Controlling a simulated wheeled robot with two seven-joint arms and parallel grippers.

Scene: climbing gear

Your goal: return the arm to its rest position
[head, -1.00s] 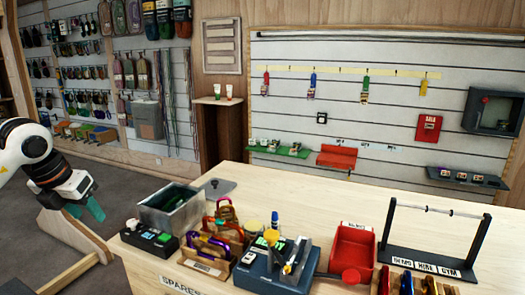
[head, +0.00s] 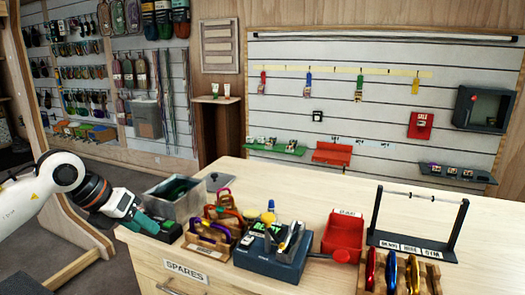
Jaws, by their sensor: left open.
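My left arm comes in from the left in the head view, white with a dark wrist. My right gripper is out of view.
A grey metal bin (head: 174,197) stands behind the gripper. Wooden racks of carabiners (head: 208,240), a blue device (head: 270,262), a red tray (head: 343,236) and a black stand (head: 412,243) cover the bench front. The bench's back middle is clear.

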